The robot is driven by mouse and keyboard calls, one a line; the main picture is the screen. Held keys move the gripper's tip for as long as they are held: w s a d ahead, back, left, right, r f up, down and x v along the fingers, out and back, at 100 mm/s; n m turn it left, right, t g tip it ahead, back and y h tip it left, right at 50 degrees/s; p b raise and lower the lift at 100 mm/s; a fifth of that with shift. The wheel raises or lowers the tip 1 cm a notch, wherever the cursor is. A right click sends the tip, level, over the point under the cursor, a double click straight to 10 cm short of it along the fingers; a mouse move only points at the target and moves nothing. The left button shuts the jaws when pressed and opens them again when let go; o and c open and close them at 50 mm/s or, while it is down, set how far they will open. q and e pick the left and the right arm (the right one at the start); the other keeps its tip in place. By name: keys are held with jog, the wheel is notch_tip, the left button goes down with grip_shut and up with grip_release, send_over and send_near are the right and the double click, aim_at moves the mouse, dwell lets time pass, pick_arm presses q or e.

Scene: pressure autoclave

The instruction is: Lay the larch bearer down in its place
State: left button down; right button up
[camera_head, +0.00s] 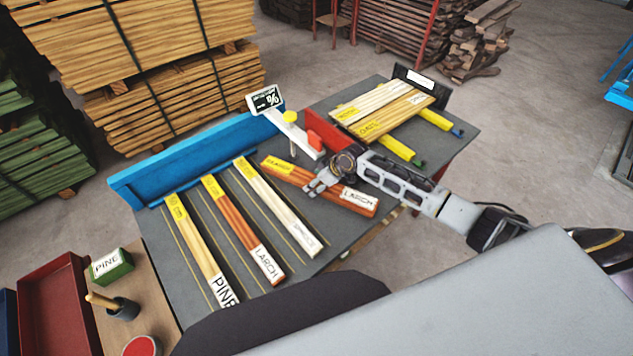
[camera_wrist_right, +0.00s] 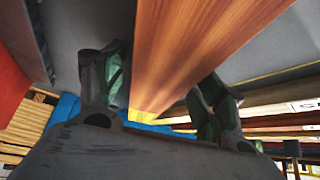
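The larch bearer (camera_head: 300,176) is a reddish-brown bar with a yellow label at one end and a white LARCH label at the other. It lies slantwise over the middle of the grey table (camera_head: 335,238); whether it touches the top I cannot tell. My right gripper (camera_head: 318,184) is across its middle. In the right wrist view the bar (camera_wrist_right: 190,50) runs between the two fingers of this gripper (camera_wrist_right: 160,100), which look closed against its sides. A pine bar (camera_head: 199,247), another larch-labelled bar (camera_head: 237,223) and a pale bar (camera_head: 280,208) lie side by side at left. My left gripper is out of view.
A blue rail (camera_head: 190,155) edges the table's far left. A white stand with a sign (camera_head: 265,98) and a red block (camera_head: 314,140) stand behind the bearer. Pale boards (camera_head: 385,107) lie on yellow bars at back right. Marked grey strips lie between the left bars.

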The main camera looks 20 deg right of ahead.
jog(key=shift+r, duration=0.15)
jog(key=shift+d+r, duration=0.1)
jog(key=shift+b+v, duration=0.5)
jog(key=shift+v, duration=5.4)
jog(key=shift+o, duration=0.5)
